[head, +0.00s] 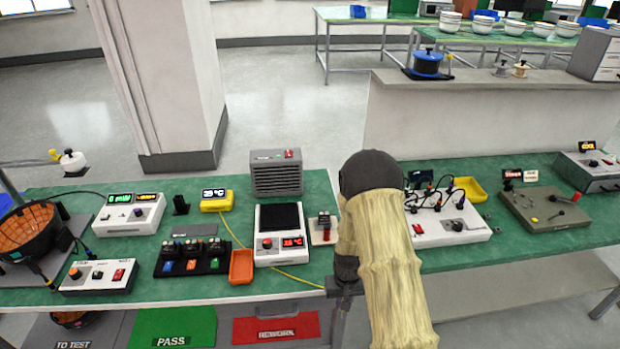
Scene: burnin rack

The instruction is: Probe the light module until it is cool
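A yellow thermometer box (215,200) with a lit display reading about 25 °C stands on the green bench. Its thin yellow cable (285,279) runs forward and right to near my gripper (343,288). My gripper is low at the bench's front edge, partly behind my pale-sleeved arm; its fingers and anything between them are unclear. Small modules with blue, orange and green fronts sit in a black rack (170,270). Another small dark module (324,219) stands on a white base left of my arm. I cannot tell which is the light module. The probe tip is not distinguishable.
A white device with a black plate and red display (283,242), a grey fan box (277,175) and an orange tray (241,267) crowd the bench. A cabled white board (445,232) lies right of my arm. Green PASS (172,328) and red REWORK (276,330) bins are below.

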